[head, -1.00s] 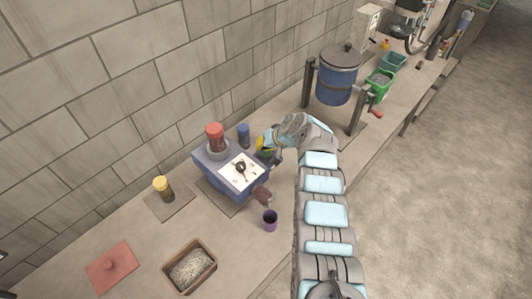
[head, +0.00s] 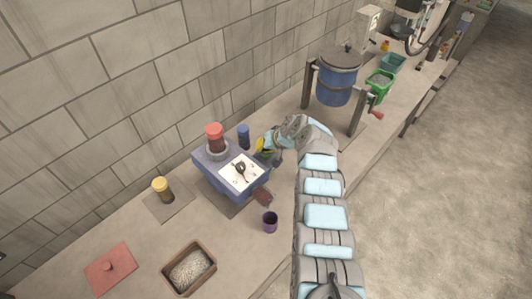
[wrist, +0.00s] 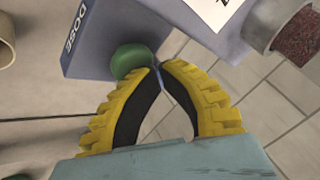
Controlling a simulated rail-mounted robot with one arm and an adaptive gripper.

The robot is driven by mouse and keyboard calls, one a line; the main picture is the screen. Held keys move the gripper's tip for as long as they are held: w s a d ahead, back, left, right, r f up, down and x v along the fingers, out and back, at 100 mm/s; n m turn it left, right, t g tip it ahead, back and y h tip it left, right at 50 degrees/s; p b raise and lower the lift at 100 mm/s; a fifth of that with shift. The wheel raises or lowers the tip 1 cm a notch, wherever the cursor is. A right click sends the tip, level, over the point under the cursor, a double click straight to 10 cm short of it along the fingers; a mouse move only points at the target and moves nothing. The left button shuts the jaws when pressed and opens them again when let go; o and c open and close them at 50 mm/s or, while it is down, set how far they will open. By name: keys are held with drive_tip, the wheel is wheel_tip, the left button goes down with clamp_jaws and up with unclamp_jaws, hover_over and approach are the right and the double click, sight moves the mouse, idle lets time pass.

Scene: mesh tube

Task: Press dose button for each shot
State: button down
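The blue dosing machine (head: 222,182) stands on the bench, with a white top plate (head: 240,172) bearing a dark knob and a red-lidded hopper (head: 216,140). In the wrist view, its side (wrist: 115,35) carries the word DOSE beside a round green button (wrist: 131,61). My gripper (wrist: 160,66) has yellow ribbed fingers with black inner pads. Its tips are together, with nothing between them. The tips are right at the button's edge; I cannot tell whether they touch it or whether it is pressed. In the head view, my gripper (head: 262,147) is at the machine's right side, and the button is hidden.
A purple cup (head: 270,222) stands in front of the machine. A blue container (head: 244,136) stands behind it, and a yellow-lidded jar (head: 162,188) to the left. A brown tray (head: 188,268) and red plate (head: 110,268) lie nearer. A blue drum (head: 337,80) stands beyond my arm.

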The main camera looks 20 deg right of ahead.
drive_tip(key=shift+f+b, duration=0.6)
drive_tip(key=shift+f, duration=0.05)
idle(0.6)
drive_tip(key=shift+r, duration=0.1)
drive_tip(key=shift+r+p, duration=0.9)
drive_tip(key=shift+r, duration=0.25)
drive_tip(key=shift+r+p, duration=1.3)
drive_tip(key=shift+r, duration=1.2)
